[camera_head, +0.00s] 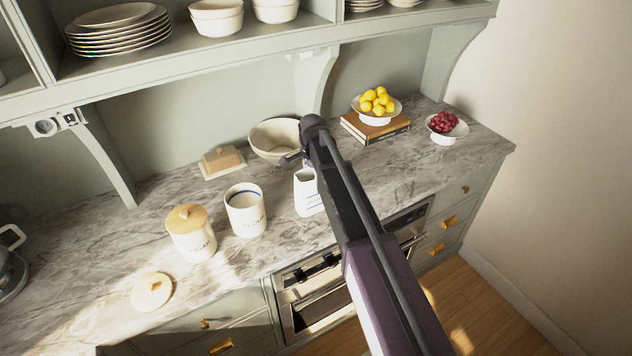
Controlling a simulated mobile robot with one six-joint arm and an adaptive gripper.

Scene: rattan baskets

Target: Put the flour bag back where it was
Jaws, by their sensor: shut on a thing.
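The flour bag (307,193) is a small white, upright bag-like container with dark blue marks, in the middle of the head view. My arm hides its right side. My gripper (299,163) is at the bag's top edge, shut on it; the fingertips are mostly hidden behind my arm. I cannot tell whether the bag's base touches the counter (400,170). An open white canister (246,212) with lettering stands to the bag's left.
A canister with a wooden lid (191,235), a loose round lid (152,291), a butter dish (221,162) and a cream bowl (272,140) are on the counter. Lemons (376,101) on books (374,131) and a red fruit bowl (445,130) stand right. Shelves overhang the back.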

